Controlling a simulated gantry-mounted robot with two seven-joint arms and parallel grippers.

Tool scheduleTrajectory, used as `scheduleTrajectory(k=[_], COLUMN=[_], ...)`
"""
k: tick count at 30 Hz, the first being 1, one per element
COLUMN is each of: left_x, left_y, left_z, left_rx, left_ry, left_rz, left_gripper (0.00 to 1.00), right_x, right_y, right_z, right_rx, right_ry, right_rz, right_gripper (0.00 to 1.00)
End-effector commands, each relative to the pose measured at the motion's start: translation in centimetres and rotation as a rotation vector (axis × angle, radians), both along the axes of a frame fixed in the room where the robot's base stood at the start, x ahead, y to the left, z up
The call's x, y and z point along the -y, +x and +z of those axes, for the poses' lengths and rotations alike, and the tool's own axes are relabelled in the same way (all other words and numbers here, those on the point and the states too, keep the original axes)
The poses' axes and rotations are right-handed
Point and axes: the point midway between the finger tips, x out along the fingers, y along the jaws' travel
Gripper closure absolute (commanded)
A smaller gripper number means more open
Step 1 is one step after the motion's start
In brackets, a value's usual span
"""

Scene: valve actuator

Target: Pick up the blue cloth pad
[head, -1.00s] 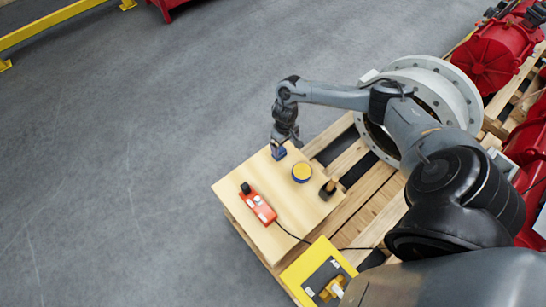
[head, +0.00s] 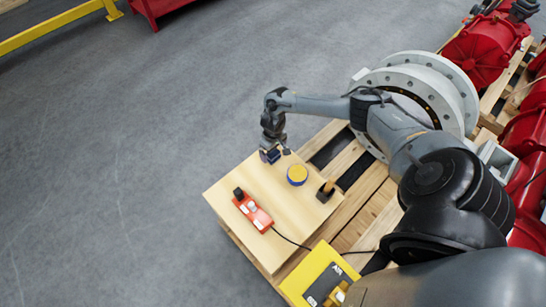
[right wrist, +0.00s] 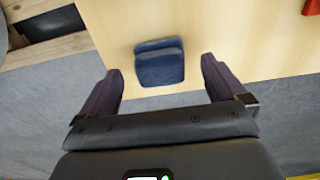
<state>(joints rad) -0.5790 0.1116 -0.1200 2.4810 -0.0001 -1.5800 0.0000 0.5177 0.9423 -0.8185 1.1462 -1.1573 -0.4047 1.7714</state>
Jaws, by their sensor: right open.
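The blue cloth pad (head: 273,157) lies near the far edge of the light wooden board (head: 238,182). In the right wrist view the pad (right wrist: 160,68) looks like two stacked dark blue layers lying flat on the board. My right gripper (head: 273,153) is open above the pad, partly covering it in the head view. In the right wrist view the two fingers of the right gripper (right wrist: 161,66) stand on either side of the pad, with a gap on each side. My left gripper is not in view.
On the board are a round tin with a yellow top (head: 297,174), a small dark block with a wooden peg (head: 326,191) and a red control box (head: 252,212) with a cable. A yellow case (head: 318,272) stands nearer. A large grey flanged valve (head: 440,85) is close to my right arm.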

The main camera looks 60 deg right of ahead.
Motion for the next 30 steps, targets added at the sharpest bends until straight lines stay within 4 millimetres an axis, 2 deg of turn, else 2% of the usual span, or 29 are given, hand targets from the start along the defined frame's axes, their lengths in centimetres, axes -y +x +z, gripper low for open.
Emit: scheduleTrajectory(k=[1,5,14,26,30], left_x=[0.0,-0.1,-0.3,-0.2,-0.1], left_y=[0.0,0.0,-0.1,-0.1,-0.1], left_z=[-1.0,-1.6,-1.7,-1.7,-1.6], left_rx=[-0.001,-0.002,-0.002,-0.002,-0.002], left_ry=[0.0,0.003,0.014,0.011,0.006], left_rz=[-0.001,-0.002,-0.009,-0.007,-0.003], left_gripper=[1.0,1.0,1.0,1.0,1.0], right_x=[0.1,0.0,0.1,0.1,0.1], right_y=[0.1,0.1,0.1,0.1,0.1], right_z=[-1.3,-2.6,-2.8,-2.8,-2.8], right_rx=[0.0,-0.001,0.001,0.0,0.0], right_ry=[0.0,0.001,0.0,0.0,0.0], right_rz=[-0.002,0.0,0.0,0.0,0.0], right_gripper=[0.02,0.02,0.02,0.63,0.64])
